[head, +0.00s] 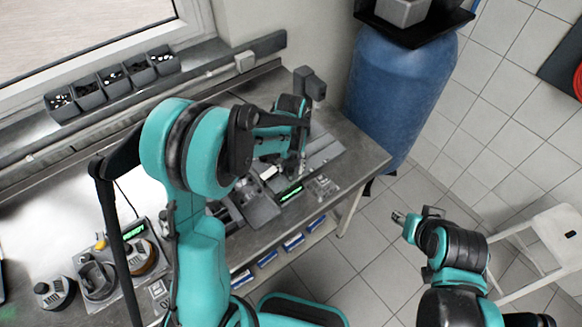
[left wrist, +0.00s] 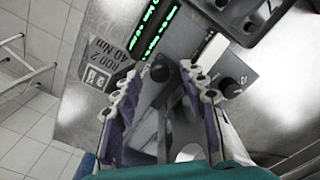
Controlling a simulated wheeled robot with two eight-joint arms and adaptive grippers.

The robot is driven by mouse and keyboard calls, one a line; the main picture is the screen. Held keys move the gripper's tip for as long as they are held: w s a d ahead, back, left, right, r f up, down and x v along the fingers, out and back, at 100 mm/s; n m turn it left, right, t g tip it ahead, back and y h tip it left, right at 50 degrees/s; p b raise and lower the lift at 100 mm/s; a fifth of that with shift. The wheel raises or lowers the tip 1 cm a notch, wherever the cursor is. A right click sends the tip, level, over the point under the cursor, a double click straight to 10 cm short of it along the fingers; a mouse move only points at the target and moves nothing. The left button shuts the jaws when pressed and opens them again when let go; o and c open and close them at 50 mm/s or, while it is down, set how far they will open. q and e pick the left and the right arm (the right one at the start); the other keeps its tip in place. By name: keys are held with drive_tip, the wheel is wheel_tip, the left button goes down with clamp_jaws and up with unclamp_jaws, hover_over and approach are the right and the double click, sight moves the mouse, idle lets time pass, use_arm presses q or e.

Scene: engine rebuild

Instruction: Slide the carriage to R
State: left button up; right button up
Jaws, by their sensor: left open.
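My left gripper (head: 292,168) reaches down over a bench device with a lit green display (head: 290,194). In the left wrist view my left gripper (left wrist: 156,82) is open, with two grey, purple-padded fingers apart. A small dark knob (left wrist: 159,72) shows between the fingertips; I cannot tell whether it touches them. The green display (left wrist: 156,28) lies just beyond. A white block (left wrist: 212,50) and a black knob (left wrist: 230,87) are at the right finger. I cannot tell which part is the carriage, and no R mark is readable. My right gripper (head: 399,217) is over the floor, away from the bench.
A label reading "ROD 2 40 Nm" (left wrist: 108,65) lies left of the fingers. A blue barrel (head: 395,95) stands behind the bench (head: 365,158). Another device with a green display (head: 133,232) is at the left. A white folding chair (head: 550,235) stands at the right.

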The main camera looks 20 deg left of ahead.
use_arm(q)
drive_tip(key=shift+f, duration=0.45)
clamp_jaws()
drive_tip(key=w+d, duration=0.1)
drive_tip(key=w, duration=0.1)
drive_tip(key=w+d, duration=0.2)
drive_tip(key=w+d+b, duration=0.1)
drive_tip(key=w+d, duration=0.1)
drive_tip(key=shift+w+d, duration=0.2)
drive_tip(key=shift+w, duration=0.2)
unclamp_jaws()
drive_tip(key=shift+r, duration=0.1)
wheel_tip(320, 180, up, 12)
